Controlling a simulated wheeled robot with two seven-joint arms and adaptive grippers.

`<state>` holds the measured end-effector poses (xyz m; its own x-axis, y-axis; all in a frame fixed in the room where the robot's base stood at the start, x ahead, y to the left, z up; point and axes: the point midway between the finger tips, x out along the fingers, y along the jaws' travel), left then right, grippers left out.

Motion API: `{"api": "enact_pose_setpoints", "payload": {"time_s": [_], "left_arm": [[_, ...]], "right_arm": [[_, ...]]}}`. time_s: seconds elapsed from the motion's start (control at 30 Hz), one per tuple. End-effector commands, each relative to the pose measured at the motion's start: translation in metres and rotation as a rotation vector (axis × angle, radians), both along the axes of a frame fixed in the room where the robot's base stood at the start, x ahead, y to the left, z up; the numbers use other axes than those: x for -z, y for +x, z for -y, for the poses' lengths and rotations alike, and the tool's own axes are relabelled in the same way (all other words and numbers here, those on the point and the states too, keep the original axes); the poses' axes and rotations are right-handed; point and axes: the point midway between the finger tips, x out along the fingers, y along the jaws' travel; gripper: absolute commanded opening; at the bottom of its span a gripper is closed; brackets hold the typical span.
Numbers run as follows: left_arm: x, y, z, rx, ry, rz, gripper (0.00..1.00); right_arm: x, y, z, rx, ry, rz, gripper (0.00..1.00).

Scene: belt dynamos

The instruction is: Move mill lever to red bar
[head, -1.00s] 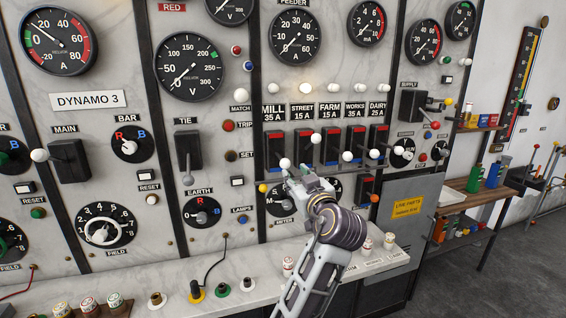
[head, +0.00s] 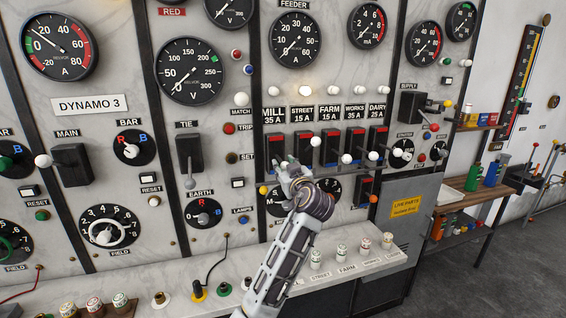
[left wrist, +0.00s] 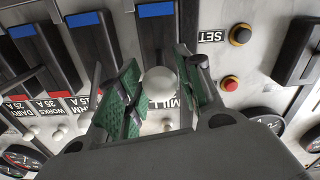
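The mill switch (head: 274,146) is the leftmost in a row of dark lever switches, under the MILL label. It has a red bar at its top and a blue bar at its bottom. My left gripper (head: 286,170) is in front of its lower part and hides its knob in the head view. In the left wrist view, which is upside down, the white mill knob (left wrist: 158,82) sits between the green-padded fingers of my left gripper (left wrist: 161,95). The fingers are apart, with small gaps beside the knob. The knob's exact contact with the bars is hidden. My right gripper is not in view.
The street lever knob (head: 315,141) is close on the right, higher than the farm knob (head: 347,158). The tie switch (head: 189,155) is to the left. A pale ledge (head: 375,262) with fuses runs below the panel.

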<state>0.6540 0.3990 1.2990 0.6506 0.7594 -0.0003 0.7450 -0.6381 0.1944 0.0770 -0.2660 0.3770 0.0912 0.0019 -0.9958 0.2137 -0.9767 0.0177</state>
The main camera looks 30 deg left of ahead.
Motion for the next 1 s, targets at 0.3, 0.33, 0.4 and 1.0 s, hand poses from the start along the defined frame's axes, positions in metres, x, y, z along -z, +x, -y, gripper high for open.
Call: {"api": "enact_pose_setpoints", "payload": {"time_s": [0.3, 0.33, 0.4, 1.0], "left_arm": [[-0.001, 0.015, -0.017, 0.0, 0.001, 0.001, 0.36], [-0.001, 0.015, -0.018, 0.0, 0.0, 0.0, 0.36], [0.0, 0.016, -0.018, 0.0, 0.0, 0.0, 0.36], [0.0, 0.016, -0.018, 0.0, 0.0, 0.0, 0.0]], "right_arm": [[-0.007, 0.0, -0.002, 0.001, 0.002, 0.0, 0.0], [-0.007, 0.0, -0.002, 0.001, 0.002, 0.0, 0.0], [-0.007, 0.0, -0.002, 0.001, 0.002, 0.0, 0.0], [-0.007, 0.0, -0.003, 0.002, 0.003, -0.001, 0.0]]}}
